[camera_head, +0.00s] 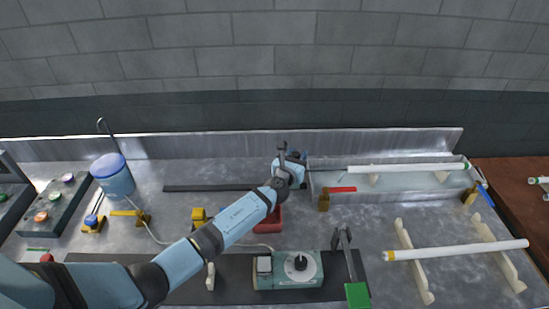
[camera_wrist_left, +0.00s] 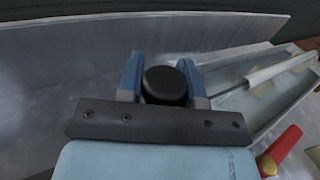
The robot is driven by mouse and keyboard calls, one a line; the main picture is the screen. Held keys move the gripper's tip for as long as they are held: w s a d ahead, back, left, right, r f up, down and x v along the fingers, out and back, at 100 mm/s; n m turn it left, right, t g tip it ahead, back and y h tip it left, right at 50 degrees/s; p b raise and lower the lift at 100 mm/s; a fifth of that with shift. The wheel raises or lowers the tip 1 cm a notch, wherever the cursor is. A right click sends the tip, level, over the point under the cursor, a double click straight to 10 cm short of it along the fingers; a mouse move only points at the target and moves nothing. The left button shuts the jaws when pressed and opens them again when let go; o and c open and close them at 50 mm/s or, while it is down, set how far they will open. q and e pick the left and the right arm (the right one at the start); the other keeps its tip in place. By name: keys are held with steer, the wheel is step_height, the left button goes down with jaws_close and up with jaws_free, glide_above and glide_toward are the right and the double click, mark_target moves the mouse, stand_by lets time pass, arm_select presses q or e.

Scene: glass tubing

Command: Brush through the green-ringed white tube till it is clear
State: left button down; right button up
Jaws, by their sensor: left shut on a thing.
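The white tube (camera_head: 408,168) with a green ring at its right end lies level in the metal trough at the back right. Its left end also shows in the left wrist view (camera_wrist_left: 282,69). My left gripper (camera_head: 290,160) is left of the trough, its blue fingers (camera_wrist_left: 163,80) shut on a black round handle (camera_wrist_left: 166,86). A thin grey rod (camera_wrist_left: 228,88) runs from beside the handle toward the tube's left end. I cannot tell how far it reaches inside. The tube's inside is hidden. My right gripper is not in view.
A yellow-ringed white tube (camera_head: 455,250) rests on two pale supports at the front right. A red-handled valve (camera_head: 338,190) stands at the trough's front left. A green control box (camera_head: 288,270) stands front centre, a blue-lidded container (camera_head: 113,177) at left. The metal backsplash (camera_head: 230,146) rises close behind.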

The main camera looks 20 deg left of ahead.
arm_select(q)
steer(key=shift+w+d, duration=0.25)
steer(key=shift+d, duration=0.25)
steer(key=shift+w+d, duration=0.25)
steer(key=shift+d, duration=0.2)
steer(key=c, duration=1)
jaws_free()
steer(key=shift+o, duration=0.2)
steer(key=s, duration=1.4)
steer(key=shift+a+p, duration=0.15)
steer(key=shift+p, duration=0.15)
